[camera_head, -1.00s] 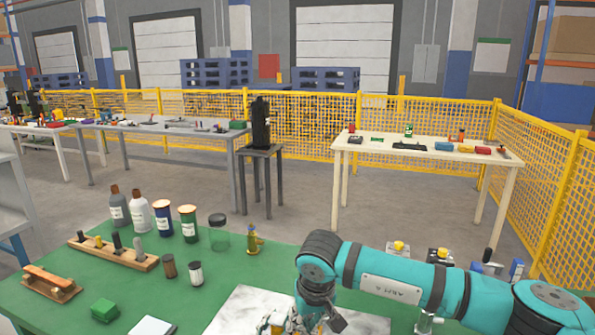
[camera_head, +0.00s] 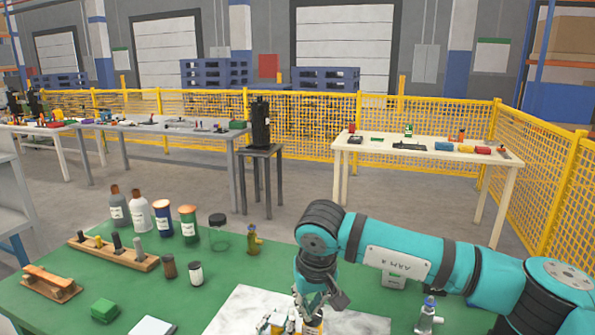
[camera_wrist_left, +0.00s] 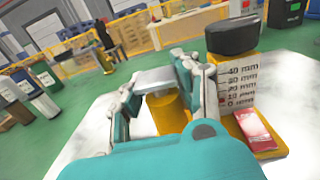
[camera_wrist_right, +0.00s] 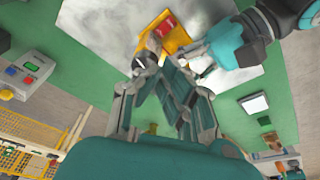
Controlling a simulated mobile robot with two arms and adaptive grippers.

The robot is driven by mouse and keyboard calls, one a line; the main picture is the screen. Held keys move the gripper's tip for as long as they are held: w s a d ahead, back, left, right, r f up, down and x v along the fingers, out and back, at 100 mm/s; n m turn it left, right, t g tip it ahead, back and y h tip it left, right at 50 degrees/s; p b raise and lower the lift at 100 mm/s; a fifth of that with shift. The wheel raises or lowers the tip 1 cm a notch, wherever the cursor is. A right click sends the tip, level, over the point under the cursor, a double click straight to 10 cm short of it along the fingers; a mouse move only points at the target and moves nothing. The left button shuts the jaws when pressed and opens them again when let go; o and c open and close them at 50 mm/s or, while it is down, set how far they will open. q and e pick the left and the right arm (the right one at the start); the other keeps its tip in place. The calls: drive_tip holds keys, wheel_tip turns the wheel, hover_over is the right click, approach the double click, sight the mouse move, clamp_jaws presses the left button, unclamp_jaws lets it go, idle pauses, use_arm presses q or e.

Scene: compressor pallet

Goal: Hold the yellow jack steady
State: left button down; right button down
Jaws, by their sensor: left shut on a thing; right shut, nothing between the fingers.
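The yellow jack shows in the left wrist view with a black top, a millimetre scale and a red label on its yellow base (camera_wrist_left: 262,148). My left gripper (camera_wrist_left: 162,82) is shut on the jack, its fingers around a yellow cylindrical part with a flat grey top. In the right wrist view the jack (camera_wrist_right: 176,40) sits on the pale plate, with my left gripper beside it. My right gripper (camera_wrist_right: 160,78) is shut and empty, its fingertips close to the jack; I cannot tell whether they touch. In the head view the right gripper (camera_head: 322,298) partly hides the jack.
The pale plate (camera_head: 240,312) lies on the green table (camera_head: 150,290). Bottles, jars and a wooden rack (camera_head: 112,253) stand at the left. A small bottle (camera_head: 428,315) stands right of the plate. A control box with buttons (camera_wrist_right: 28,72) shows in the right wrist view.

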sight(310, 322)
drive_tip(key=shift+r, duration=0.1)
drive_tip(key=w+d+f, duration=0.1)
drive_tip(key=d+f, duration=0.2)
drive_tip(key=f, duration=0.3)
drive_tip(key=shift+d, duration=0.2)
idle(0.6)
drive_tip(key=shift+w+f, duration=0.1)
drive_tip(key=shift+f, duration=0.05)
drive_tip(key=shift+a, duration=0.3)
idle(0.5)
drive_tip(key=shift+s+a, duration=0.3)
drive_tip(key=shift+a, duration=0.75)
drive_tip(key=shift+w+a, duration=0.1)
drive_tip(key=shift+a, duration=0.2)
